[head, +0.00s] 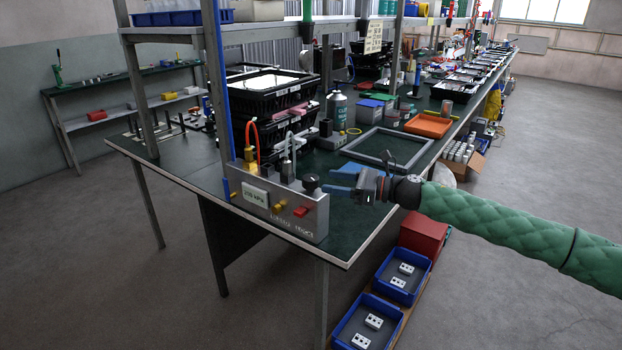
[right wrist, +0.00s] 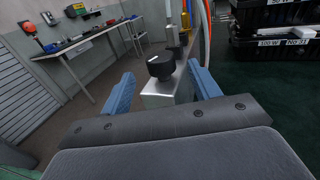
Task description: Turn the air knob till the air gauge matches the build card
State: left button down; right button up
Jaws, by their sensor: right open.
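The air knob (head: 310,182) is a black round knob on top of the grey metal test box (head: 312,220) at the near corner of the bench. In the right wrist view the knob (right wrist: 160,65) shows a pale mark on its top. The air gauge (head: 255,195) is a pale display on the box's front; its digits are too small to read surely. A pale printed card (head: 373,37) hangs from the shelf; I cannot tell whether it is the build card. My right gripper (head: 341,180) is open and empty, just right of the knob, its blue fingers (right wrist: 160,69) pointing toward it. My left gripper is out of view.
Yellow and red fittings and hoses (head: 252,150) rise behind the gauge. Black crates (head: 270,95) stand behind the box. An empty grey frame (head: 388,147) and an orange tray (head: 428,125) lie farther along the bench. Blue bins (head: 367,322) stand below the bench edge.

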aim_at(310, 177)
jog(key=p+x, duration=0.1)
jog(key=x, duration=0.6)
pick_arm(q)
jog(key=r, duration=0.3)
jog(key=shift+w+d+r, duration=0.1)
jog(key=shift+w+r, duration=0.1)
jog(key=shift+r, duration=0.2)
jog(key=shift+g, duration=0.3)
pick_arm(e)
jog(key=c, duration=1)
jog(key=shift+o, duration=0.2)
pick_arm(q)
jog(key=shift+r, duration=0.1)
